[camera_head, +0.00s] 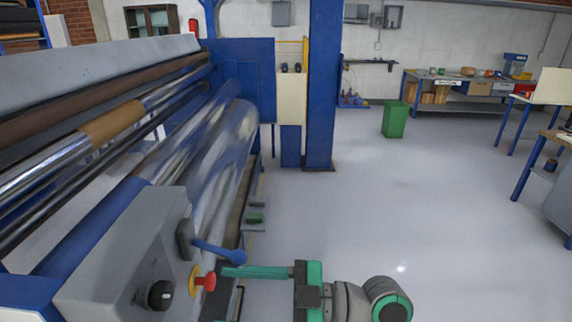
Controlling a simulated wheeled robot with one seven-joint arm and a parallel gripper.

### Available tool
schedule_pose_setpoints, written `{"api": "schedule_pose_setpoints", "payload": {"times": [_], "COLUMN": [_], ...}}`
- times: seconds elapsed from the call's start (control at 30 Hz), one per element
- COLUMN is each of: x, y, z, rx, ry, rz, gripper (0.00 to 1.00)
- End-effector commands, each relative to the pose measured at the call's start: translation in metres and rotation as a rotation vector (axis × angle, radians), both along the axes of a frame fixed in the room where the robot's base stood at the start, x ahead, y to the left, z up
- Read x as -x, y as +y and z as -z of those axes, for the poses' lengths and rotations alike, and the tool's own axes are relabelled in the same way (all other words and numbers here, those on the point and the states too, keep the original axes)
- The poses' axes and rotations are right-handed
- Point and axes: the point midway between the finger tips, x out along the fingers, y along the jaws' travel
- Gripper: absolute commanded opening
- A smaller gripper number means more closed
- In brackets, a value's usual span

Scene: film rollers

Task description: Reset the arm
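My gripper (258,271) is at the bottom middle of the head view, with a green finger pointing left. Its tip is close to the red emergency-stop button (207,281) on the grey control box (125,255); I cannot tell whether they touch. Only one finger shows clearly, so its opening is hidden. My arm (345,298) comes in from the lower right, grey with green parts. A blue-handled lever (222,252) on the box lies just above and left of the finger. I see nothing held in the gripper.
The film roller machine (190,155) with its shiny rollers fills the left side. A blue post (322,85) stands at its far end. A green bin (395,119) and a workbench (460,100) are farther back. Grey floor (400,200) to the right is open.

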Motion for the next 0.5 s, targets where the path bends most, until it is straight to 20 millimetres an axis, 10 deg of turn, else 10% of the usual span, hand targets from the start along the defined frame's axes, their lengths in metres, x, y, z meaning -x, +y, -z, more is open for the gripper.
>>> {"api": "schedule_pose_setpoints", "payload": {"times": [0.5], "x": [-0.068], "y": [0.015], "z": [0.13], "rx": [-0.215], "ry": [0.549], "rz": [0.527], "gripper": [0.58]}}
